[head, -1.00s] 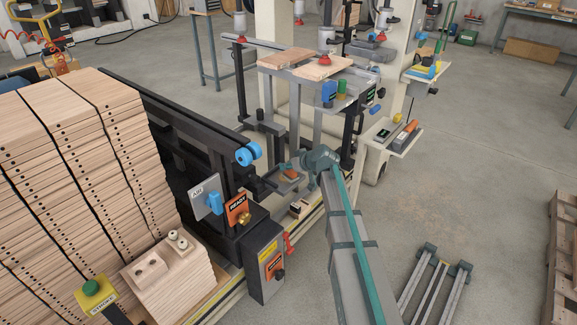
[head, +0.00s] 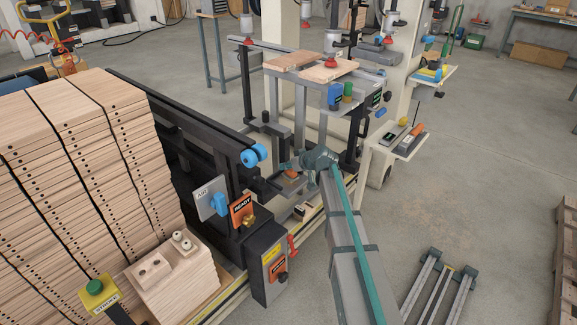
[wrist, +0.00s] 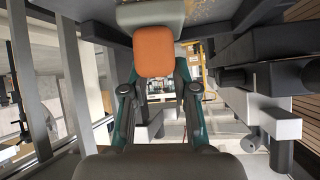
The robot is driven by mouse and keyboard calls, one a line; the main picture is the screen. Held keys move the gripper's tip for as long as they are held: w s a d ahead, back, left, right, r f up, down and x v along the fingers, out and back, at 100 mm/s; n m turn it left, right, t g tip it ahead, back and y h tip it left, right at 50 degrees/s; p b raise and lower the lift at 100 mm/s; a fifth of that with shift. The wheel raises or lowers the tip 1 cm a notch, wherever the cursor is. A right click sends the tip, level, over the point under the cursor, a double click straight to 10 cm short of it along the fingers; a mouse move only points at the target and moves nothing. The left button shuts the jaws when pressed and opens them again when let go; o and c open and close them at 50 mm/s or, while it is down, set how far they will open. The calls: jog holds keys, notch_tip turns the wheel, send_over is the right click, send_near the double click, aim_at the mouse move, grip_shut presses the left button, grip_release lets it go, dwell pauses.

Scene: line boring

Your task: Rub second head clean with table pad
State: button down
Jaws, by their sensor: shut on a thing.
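My gripper (head: 291,164) is low beside the machine frame, below the boards, with its fingers pointing left. In the wrist view, my gripper (wrist: 155,90) has its two fingers shut on an orange pad (wrist: 153,50), which shows between and beyond the fingertips. The pad also shows as a small orange patch (head: 291,174) in the head view. In the wrist view a pale grey block (wrist: 150,14) is right behind the pad's upper edge; I cannot tell whether they touch. I cannot tell which part is the second head.
Dark machine parts (wrist: 260,75) stand close on the right in the wrist view, grey posts (wrist: 70,80) on the left. Two wooden boards (head: 328,70) lie above my gripper. A board stack (head: 80,160) is at left. Open floor (head: 480,180) lies to the right.

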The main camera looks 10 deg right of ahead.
jog(key=shift+s+d+b, duration=0.8)
jog(key=shift+s+d, duration=0.85)
jog(key=shift+s, duration=0.25)
jog(key=shift+w+a, duration=1.65)
jog(key=shift+w, duration=0.3)
jog(key=shift+s+d+b, duration=0.4)
jog(key=shift+s+d, duration=0.45)
jog(key=shift+s, duration=0.15)
jog(key=shift+s+d+b, duration=0.4)
jog(key=shift+s+d, duration=0.4)
jog(key=shift+s, duration=0.2)
jog(key=shift+w, duration=0.1)
